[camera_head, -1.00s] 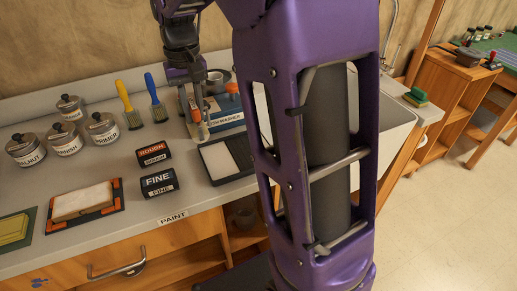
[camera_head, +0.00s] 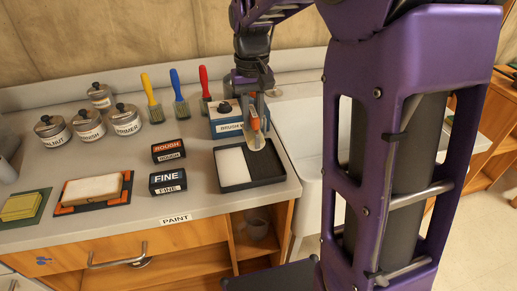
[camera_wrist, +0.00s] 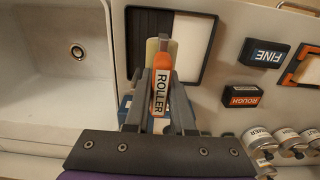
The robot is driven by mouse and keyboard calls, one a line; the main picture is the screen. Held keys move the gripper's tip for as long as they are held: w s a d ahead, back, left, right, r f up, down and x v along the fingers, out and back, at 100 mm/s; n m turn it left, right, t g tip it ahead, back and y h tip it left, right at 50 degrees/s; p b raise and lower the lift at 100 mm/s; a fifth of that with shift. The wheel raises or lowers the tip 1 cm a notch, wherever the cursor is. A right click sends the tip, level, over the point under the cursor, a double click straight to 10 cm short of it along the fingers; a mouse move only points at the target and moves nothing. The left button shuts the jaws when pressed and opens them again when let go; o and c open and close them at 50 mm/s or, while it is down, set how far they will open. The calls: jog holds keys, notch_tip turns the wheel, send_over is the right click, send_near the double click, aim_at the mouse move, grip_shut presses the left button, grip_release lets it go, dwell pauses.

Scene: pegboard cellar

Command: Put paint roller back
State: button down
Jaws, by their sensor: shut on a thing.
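My gripper (camera_head: 254,128) is shut on the paint roller (camera_head: 253,122), which has an orange handle and a pale roller end. In the wrist view my gripper (camera_wrist: 161,88) is shut around the roller (camera_wrist: 161,92), and its handle label reads ROLLER. The roller end points down toward a black-rimmed tray (camera_head: 220,174) with a white left half and a dark right half. The roller appears above the tray's far edge in the head view; whether it touches is unclear. The tray also shows in the wrist view (camera_wrist: 207,70).
FINE (camera_head: 167,181) and ROUGH (camera_head: 166,151) blocks sit left of the tray. A white sink (camera_head: 300,125) is to the right.

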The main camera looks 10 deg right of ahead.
aim_at(253, 141)
notch_tip(253, 141, down, 7)
jog(key=shift+r+b, duration=0.1)
jog(key=shift+b, duration=0.4)
jog(key=shift+f, duration=0.25)
jog(key=c, duration=0.8)
grip_release()
jog(key=shift+o, duration=0.2)
jog(key=shift+r, duration=0.15)
notch_tip(253, 141, up, 12)
jog(key=shift+r+p, duration=0.1)
jog(key=shift+p, duration=0.95)
